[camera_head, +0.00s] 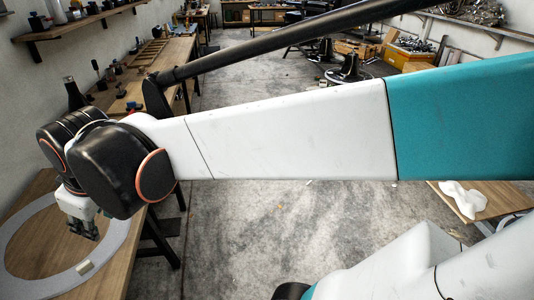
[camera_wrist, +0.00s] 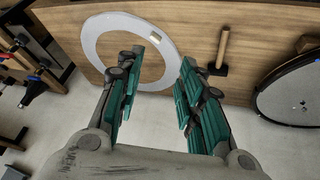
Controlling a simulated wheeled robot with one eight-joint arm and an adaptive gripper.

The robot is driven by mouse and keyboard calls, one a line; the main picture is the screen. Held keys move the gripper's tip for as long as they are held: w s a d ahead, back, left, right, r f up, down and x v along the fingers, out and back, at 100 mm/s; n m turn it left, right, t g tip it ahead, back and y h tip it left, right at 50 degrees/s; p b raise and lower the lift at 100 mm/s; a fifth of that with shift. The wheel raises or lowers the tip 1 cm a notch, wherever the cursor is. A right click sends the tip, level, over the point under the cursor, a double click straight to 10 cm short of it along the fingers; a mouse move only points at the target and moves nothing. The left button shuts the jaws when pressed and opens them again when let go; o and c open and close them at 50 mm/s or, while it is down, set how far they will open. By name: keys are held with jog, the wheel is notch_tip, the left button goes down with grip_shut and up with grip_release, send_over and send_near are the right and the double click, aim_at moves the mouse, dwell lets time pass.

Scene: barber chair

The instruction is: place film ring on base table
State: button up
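The film ring (camera_head: 60,281), a flat pale grey ring with a small tan patch, lies on a wooden table (camera_head: 108,285) at the lower left of the head view. The ring also shows at the top of the wrist view (camera_wrist: 92,40), partly hidden by my fingers. My gripper (camera_head: 84,233) points down over the ring's inner area near its right side in the head view. Which table is the base table, I cannot tell.
A long workbench (camera_head: 175,65) stands against the left wall. Another wooden table (camera_head: 500,200) with a white object is at right. Floor between is clear.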

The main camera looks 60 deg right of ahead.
jog(key=s+f+m+t, duration=0.1)
jog(key=s+f+m, duration=0.1)
jog(key=s, duration=0.7)
jog(key=shift+s+f+m+t, duration=0.2)
jog(key=shift+f+m+t, duration=0.15)
jog(key=shift+m, duration=0.45)
